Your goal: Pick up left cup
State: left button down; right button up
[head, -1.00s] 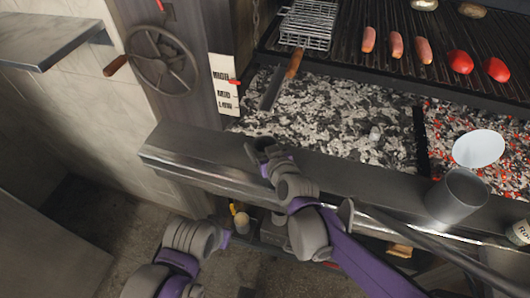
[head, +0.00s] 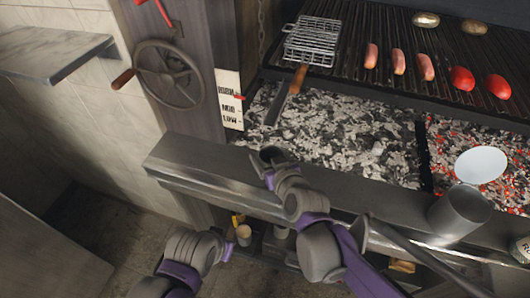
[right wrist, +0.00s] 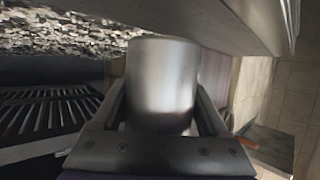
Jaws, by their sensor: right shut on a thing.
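A metal cup (right wrist: 160,85) stands between the two fingers of my right gripper (right wrist: 163,100) in the right wrist view, and the gripper is shut on it. In the head view my right gripper (head: 270,163) is at the front ledge of the grill, left of centre. The cup's dark opening (head: 270,155) shows there, and most of its body is hidden. Another metal cup (head: 460,212) stands on the ledge at the right. My left gripper (head: 226,245) is low, below the ledge, and its fingers are too small to read.
The metal ledge (head: 190,160) runs along the coal bed (head: 340,130). A wire basket (head: 312,42) with a wooden handle, sausages (head: 398,58) and tomatoes (head: 462,78) lie on the grate. A white plate (head: 481,165) is beside the right cup. A handwheel (head: 168,75) is at the left.

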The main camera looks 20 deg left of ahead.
jog(key=s+d+p, duration=0.1)
jog(key=s+d, duration=0.8)
jog(key=s, duration=0.4)
jog(key=shift+d, duration=0.3)
jog(key=shift+r, duration=0.1)
